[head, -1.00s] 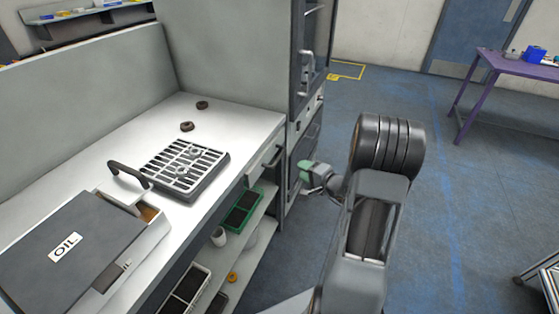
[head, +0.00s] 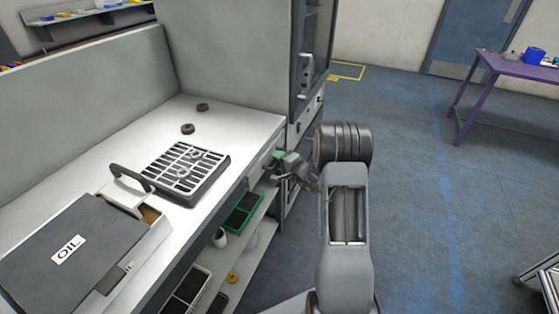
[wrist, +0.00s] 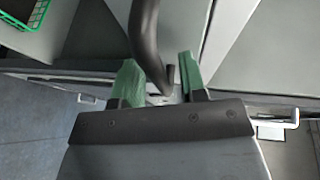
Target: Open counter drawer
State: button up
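The counter drawer (head: 257,170) is set in the front of the white counter, near its far right end, and looks shut. My gripper (head: 278,160) is at the drawer front and hides most of its handle in the head view. In the wrist view, the dark curved handle (wrist: 146,40) comes down from the top and its end reaches between the two green fingertips. My gripper (wrist: 160,75) is open in that view, with one finger on each side of the handle and a gap on the right. I cannot tell whether the left finger touches it.
The counter (head: 233,133) bears a dark rack (head: 184,192) and a grey OIL box (head: 62,235). A green crate (head: 243,211) stands on the shelf below. A tall grey cabinet (head: 308,90) stands just beyond the drawer. The blue floor (head: 430,190) to the right is clear.

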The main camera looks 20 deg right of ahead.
jog(key=shift+c, duration=0.2)
grip_shut()
dwell(0.4)
